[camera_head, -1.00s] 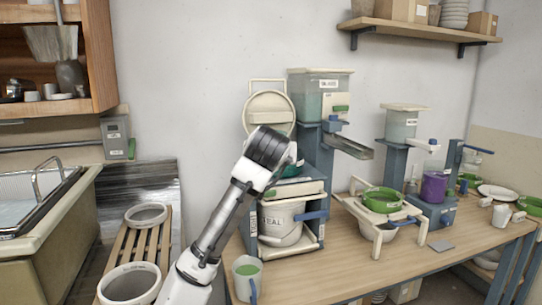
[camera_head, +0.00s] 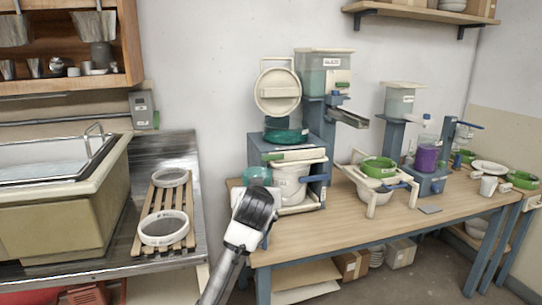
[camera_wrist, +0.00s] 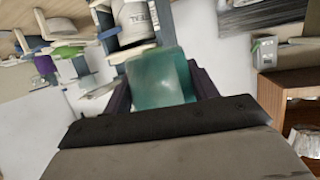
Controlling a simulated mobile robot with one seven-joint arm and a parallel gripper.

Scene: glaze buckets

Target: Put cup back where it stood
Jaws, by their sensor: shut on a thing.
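A translucent teal cup (camera_wrist: 158,72) sits between the dark fingers of my gripper (camera_wrist: 160,92) in the wrist view, and the gripper is shut on it. In the head view the cup (camera_head: 258,175) shows just above my gripper (camera_head: 256,190), in front of the left end of the workbench (camera_head: 330,229). The gripper hides part of the cup and a pale object behind it. I cannot tell from these frames where the cup stood.
A blue stand holds a white bucket (camera_head: 289,184), with a teal vessel (camera_head: 286,135) on top. A sieve (camera_head: 379,167) in a white frame stands to its right. The bench front is mostly clear. Two white rings (camera_head: 163,229) lie on a slatted rack at left.

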